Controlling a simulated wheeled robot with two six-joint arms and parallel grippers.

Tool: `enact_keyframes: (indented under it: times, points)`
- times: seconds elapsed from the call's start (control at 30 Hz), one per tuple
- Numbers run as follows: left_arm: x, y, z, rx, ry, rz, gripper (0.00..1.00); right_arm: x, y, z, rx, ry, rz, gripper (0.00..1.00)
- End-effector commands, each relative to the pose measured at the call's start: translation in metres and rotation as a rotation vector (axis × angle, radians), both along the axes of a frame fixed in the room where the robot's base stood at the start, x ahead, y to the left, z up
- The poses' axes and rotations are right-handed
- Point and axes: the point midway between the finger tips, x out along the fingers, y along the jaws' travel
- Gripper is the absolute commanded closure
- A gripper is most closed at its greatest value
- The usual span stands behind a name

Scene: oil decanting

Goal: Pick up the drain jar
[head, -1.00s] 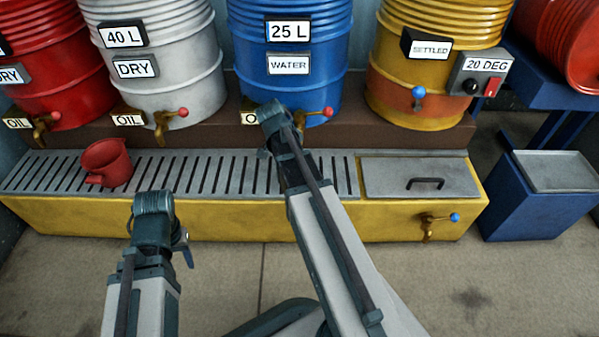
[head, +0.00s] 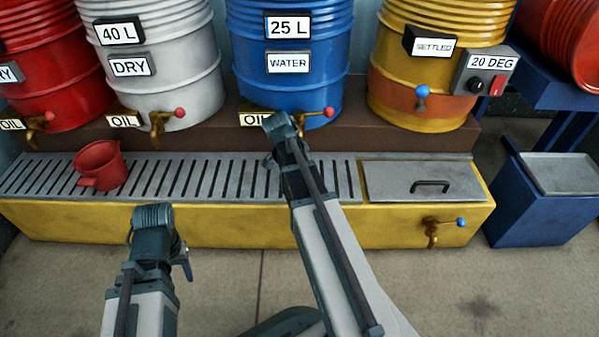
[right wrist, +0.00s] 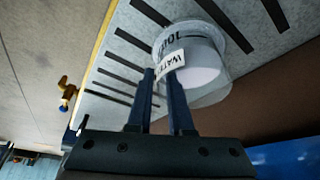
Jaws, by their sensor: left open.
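The drain jar (right wrist: 205,72) appears to be the pale jar with a white label, partly reading "WAT", in the right wrist view, on the slotted grating. It is hidden in the head view, behind my right arm. My right gripper (right wrist: 161,76) points at it with a narrow gap between the fingers. The tips reach the label side, and the jar's body lies mostly to the right of them; contact is unclear. In the head view the right wrist (head: 280,130) hides its fingers. My left gripper (head: 187,266) is open and empty, low in front of the yellow trough.
A red jug (head: 101,165) stands on the slotted grating (head: 40,175). Drums with taps stand behind on a brown ledge. The yellow trough (head: 75,218) has a grey handled lid (head: 395,185) and a front tap (head: 432,232). A blue box (head: 535,208) stands right.

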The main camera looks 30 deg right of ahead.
Motion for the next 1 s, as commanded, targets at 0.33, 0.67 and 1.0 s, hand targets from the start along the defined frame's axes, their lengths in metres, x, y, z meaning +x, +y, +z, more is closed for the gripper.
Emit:
enact_keyframes:
  times: [0.33,0.67,1.0]
  points:
    - [0.0,0.0,0.0,0.0,0.0,0.0,0.5,0.0,0.0002,-0.0001,0.0,0.0,0.0,1.0]
    - [0.0,0.0,-0.0001,0.0,0.0,0.0,0.5,0.0,0.0001,0.0,0.0,0.0,0.0,1.0]
    - [0.0,0.0,-0.0001,0.0,0.0,0.0,0.5,0.0,0.0001,-0.0001,0.0,0.0,0.0,1.0]
